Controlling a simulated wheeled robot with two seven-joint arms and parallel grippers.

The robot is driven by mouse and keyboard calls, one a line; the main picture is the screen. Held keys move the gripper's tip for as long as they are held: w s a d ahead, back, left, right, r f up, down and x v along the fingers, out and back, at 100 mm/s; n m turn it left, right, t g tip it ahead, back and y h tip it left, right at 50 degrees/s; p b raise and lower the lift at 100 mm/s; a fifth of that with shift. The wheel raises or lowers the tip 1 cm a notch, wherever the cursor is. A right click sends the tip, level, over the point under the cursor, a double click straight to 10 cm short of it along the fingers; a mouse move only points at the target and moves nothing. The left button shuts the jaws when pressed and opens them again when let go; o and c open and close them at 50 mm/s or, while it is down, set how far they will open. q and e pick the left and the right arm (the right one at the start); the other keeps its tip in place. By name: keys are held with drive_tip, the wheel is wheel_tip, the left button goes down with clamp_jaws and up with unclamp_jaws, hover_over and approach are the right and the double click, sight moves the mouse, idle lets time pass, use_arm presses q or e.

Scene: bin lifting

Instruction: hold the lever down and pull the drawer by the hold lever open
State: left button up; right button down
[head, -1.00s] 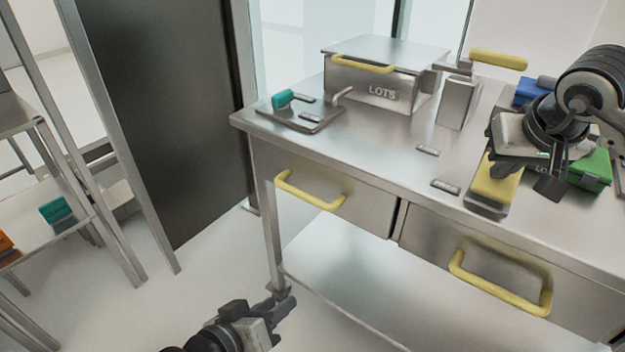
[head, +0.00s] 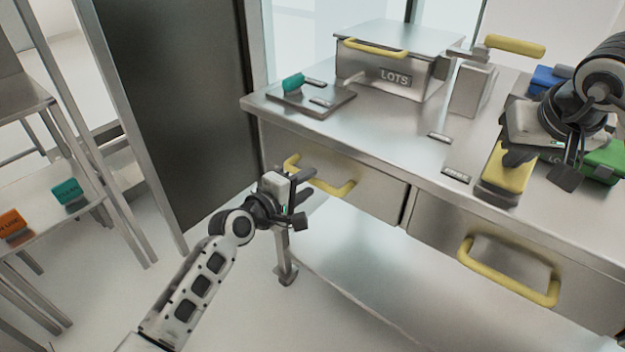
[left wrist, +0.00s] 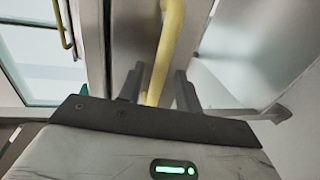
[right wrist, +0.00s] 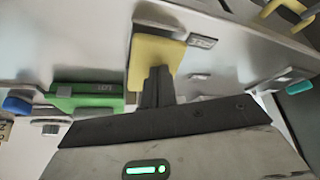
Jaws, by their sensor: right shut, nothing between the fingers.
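The yellow hold lever (head: 507,168) is a wide paddle on a metal base at the table's front edge; it also shows in the right wrist view (right wrist: 152,60). My right gripper (head: 517,158) is shut and empty, its fingertips at the paddle and seemingly touching it. The left drawer (head: 375,190) and the right drawer (head: 440,232) look closed, each with a yellow bar handle. My left gripper (head: 306,182) is open at the left drawer's handle (head: 335,188). In the left wrist view the handle (left wrist: 168,50) lies between the finger lines; whether it is within the fingers I cannot tell.
A metal LOTS box (head: 385,75), a plate with a teal handle (head: 293,82) and a post with a yellow handle (head: 515,46) stand on the table. A shelf (head: 35,195) stands left.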

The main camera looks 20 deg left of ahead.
use_arm(q)
drive_tip(key=shift+x, duration=1.4)
clamp_jaws()
drive_tip(key=f+v, duration=0.1)
drive_tip(key=v, duration=0.5)
drive_tip(key=shift+s, duration=0.1)
unclamp_jaws()
drive_tip(key=shift+f, duration=0.1)
